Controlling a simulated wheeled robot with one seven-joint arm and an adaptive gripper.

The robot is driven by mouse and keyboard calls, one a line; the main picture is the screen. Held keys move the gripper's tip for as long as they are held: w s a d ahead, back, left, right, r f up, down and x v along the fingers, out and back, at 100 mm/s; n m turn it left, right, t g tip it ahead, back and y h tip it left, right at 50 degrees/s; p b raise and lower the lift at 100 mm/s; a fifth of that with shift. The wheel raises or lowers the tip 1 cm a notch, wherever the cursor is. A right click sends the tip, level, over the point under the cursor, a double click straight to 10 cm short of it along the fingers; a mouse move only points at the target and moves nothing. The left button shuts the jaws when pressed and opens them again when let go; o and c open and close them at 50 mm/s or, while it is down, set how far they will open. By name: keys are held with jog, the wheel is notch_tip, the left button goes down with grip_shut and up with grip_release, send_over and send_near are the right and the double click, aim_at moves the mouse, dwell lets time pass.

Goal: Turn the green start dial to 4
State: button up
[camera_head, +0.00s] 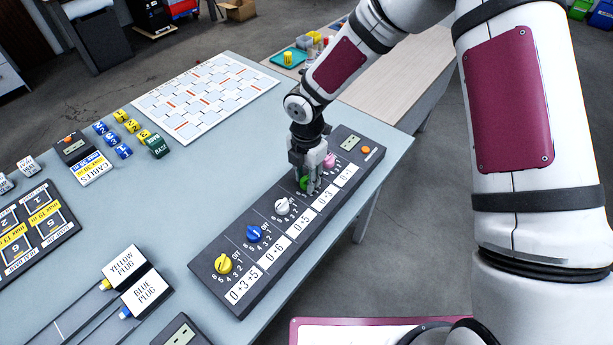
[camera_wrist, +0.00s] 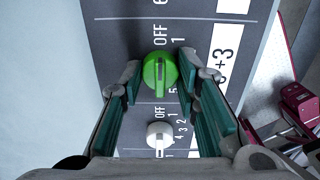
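The green start dial (camera_wrist: 159,75) sits on the dark dial panel (camera_head: 222,284), between the two fingers of my gripper (camera_wrist: 158,85) in the wrist view. Its light pointer mark lies roughly along the panel's length; the number it points at is hidden or unclear. In the head view the green dial (camera_head: 304,183) is mostly covered by my gripper (camera_head: 311,185). My fingers are apart, with a visible gap on each side of the dial in the wrist view.
On the same panel are a white dial (camera_head: 282,206), a blue dial (camera_head: 254,234), a yellow dial (camera_head: 222,264) and a pink dial (camera_head: 329,161). An orange button (camera_head: 366,150) is at the far end. Yellow and blue plug blocks (camera_head: 147,291) stand at the lower left.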

jog(key=c, duration=0.4)
jog(key=m+b, duration=0.1)
jog(key=m, duration=0.4)
jog(key=m+b, duration=0.1)
jog(key=m, duration=0.7)
jog(key=shift+m, duration=0.3)
jog(key=m, duration=0.5)
jog(key=shift+b, duration=0.3)
jog(key=shift+m, duration=2.5)
